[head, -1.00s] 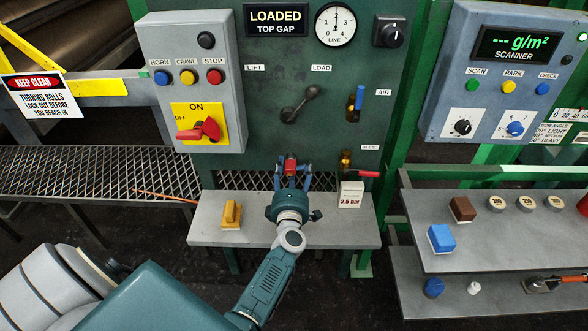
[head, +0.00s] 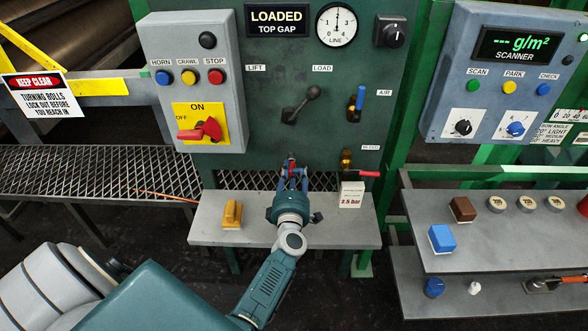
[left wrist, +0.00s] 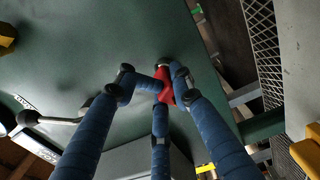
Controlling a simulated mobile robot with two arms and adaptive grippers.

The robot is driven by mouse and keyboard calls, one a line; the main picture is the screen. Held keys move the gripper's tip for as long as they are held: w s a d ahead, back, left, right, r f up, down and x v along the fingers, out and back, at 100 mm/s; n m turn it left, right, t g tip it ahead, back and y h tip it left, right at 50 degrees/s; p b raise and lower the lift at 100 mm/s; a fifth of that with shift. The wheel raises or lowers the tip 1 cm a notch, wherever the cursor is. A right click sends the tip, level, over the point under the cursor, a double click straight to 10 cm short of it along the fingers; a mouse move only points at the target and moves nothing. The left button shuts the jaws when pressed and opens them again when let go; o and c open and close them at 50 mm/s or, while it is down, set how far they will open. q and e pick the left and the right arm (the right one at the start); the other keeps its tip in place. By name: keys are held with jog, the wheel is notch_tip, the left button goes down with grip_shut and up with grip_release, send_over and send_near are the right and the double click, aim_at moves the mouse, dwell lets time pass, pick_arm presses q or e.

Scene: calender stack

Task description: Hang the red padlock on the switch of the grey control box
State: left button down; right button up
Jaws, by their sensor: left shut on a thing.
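The grey control box (head: 192,90) is at the upper left of the head view. Its red switch (head: 200,131) sits on a yellow ON/OFF plate, with the handle pointing left towards OFF. My left gripper (head: 292,172) is in front of the green panel, right of and below the box. Its blue fingers are shut on the red padlock (head: 290,164), which also shows between the fingers in the left wrist view (left wrist: 165,90). The fingers partly hide the padlock, and I cannot make out its shackle clearly. It is apart from the switch. My right gripper is not in view.
A grey shelf (head: 260,235) below holds a yellow block (head: 232,214) and a white 2.5 bar block (head: 351,195). The lift/load lever (head: 300,105) and the air valve (head: 357,103) stick out of the panel. The panel between gripper and box looks clear.

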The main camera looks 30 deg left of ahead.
pick_arm(q)
jog(key=shift+s+a+f, duration=0.15)
jog(key=shift+s+f, duration=0.3)
jog(key=shift+s, duration=0.35)
jog(key=shift+s+r, duration=0.1)
jog(key=shift+s, duration=0.15)
jog(key=shift+s+d+r+p, duration=0.1)
jog(key=shift+d+r+p, duration=0.15)
jog(key=shift+d, duration=0.2)
dwell(0.4)
jog(key=shift+d, duration=0.1)
jog(key=shift+p+v, duration=0.55)
jog(key=shift+v, duration=1.55)
